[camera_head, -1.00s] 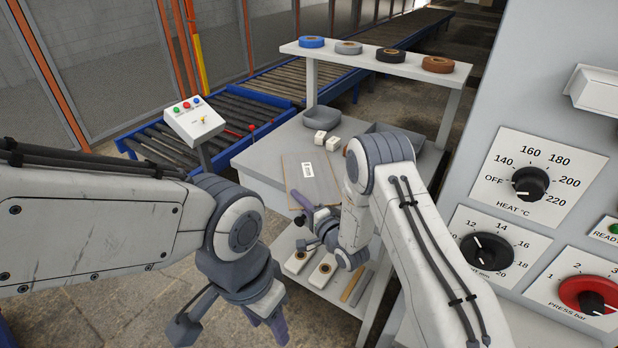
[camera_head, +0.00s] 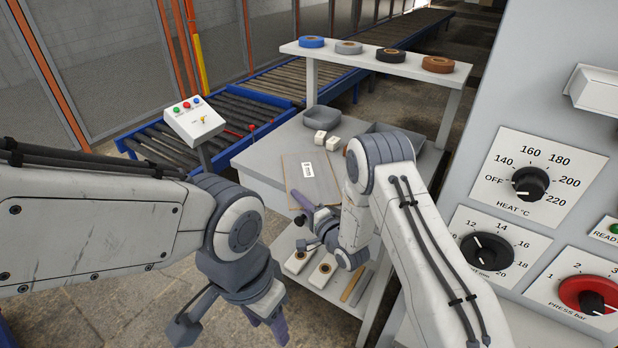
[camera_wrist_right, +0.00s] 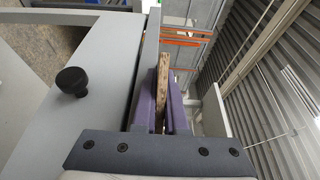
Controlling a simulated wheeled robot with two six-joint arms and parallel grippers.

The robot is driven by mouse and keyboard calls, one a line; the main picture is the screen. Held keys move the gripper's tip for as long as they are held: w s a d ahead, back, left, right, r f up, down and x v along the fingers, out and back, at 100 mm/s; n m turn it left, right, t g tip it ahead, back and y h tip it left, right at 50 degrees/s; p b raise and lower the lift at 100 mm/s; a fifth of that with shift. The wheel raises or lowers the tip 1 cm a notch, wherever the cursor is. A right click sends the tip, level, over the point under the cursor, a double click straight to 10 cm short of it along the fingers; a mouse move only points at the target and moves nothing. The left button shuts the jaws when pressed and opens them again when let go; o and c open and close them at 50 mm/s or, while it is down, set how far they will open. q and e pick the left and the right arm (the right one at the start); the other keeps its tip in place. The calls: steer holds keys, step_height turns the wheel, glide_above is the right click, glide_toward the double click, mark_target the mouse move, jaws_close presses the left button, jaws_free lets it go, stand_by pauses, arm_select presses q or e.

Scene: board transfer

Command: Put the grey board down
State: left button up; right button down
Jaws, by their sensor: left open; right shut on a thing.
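The grey board (camera_head: 318,182) is a thin panel with a white label, over the white bench top in the head view. Its left strip looks light brown. I cannot tell whether it touches the bench top. My right gripper (camera_head: 303,204) is at its near edge, partly hidden by its own arm. In the right wrist view, the purple fingers of my right gripper (camera_wrist_right: 163,92) are shut on a thin panel with a speckled brown edge (camera_wrist_right: 163,75), seen edge-on. My left gripper (camera_head: 232,328) is open and empty, low in the head view, apart from the bench.
The bench (camera_head: 262,160) has a grey bowl (camera_head: 322,118), small white blocks (camera_head: 320,137) and a grey tray (camera_head: 372,133) behind the board. A shelf (camera_head: 370,58) with several tape rolls stands above. A panel with dials (camera_head: 540,170) closes the right side. A roller conveyor (camera_head: 245,115) runs behind.

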steer(key=shift+r, duration=0.1)
stand_by(0.5)
step_height(320, 180, up, 4)
steer(key=shift+f, duration=0.1)
steer(key=s+d+r+b, duration=0.7)
steer(key=s+d+b, duration=0.15)
steer(key=d, duration=0.25)
steer(key=shift+n+y, duration=0.3)
steer(key=w+a+f, duration=0.2)
steer(key=a, duration=0.1)
steer(key=w+a+f+b, duration=0.1)
steer(key=w+a+f, duration=0.1)
steer(key=a, duration=0.1)
steer(key=w+a+f, duration=0.2)
steer(key=a, duration=0.1)
steer(key=shift+a+f+b, duration=0.2)
steer(key=shift+f+b, duration=0.15)
steer(key=shift+b, duration=0.05)
steer(key=shift+w+f, duration=0.1)
steer(key=shift+f, duration=1.9)
